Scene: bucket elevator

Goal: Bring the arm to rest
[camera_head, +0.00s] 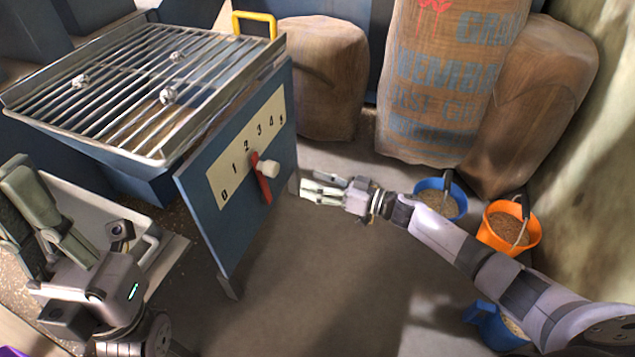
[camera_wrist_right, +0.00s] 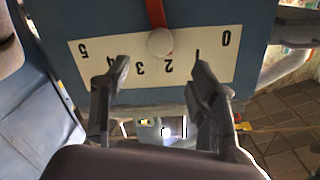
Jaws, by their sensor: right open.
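My right gripper (camera_head: 322,190) is open and empty, in front of the blue panel to the right of its dial lever. In the right wrist view its two fingers (camera_wrist_right: 162,75) stand apart, with the upside-down number scale behind them. The red lever (camera_head: 264,190) with a pale knob (camera_head: 268,168) has its upper end near the 2 and 3 of the scale (camera_head: 235,160). The knob also shows in the wrist view (camera_wrist_right: 160,42), with no finger seen touching it. My left gripper (camera_head: 50,222) is at the lower left; its finger gap is unclear.
A metal grate (camera_head: 130,100) with several small lumps tops the blue machine, which has a yellow handle (camera_head: 254,20). Sacks (camera_head: 450,75) stand at the back. A blue bucket (camera_head: 455,207), an orange bucket (camera_head: 490,240) and another blue bucket (camera_head: 485,325) flank my right arm. Open floor lies centrally.

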